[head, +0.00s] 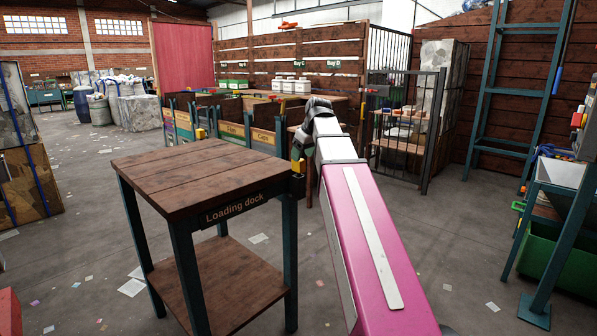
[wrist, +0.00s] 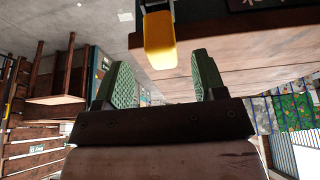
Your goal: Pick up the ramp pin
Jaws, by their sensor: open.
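The ramp pin appears to be the yellow piece (head: 298,167) at the right corner of the loading dock table (head: 190,170), beside a dark fitting. In the wrist view the yellow piece (wrist: 160,45) shows large, just ahead of my gripper (wrist: 164,70). Its near end lies between the two green ribbed fingertips, with a gap on each side. My gripper is open and holds nothing. In the head view my gripper (head: 303,148) is at the table's right corner, partly hidden by my own arm.
Wooden sorting bins (head: 235,135) stand behind the table. A barred metal gate (head: 428,130) is at the back right. A blue-green rack (head: 515,85) and a green bin (head: 560,250) are at the right. The floor between has scattered paper and is otherwise clear.

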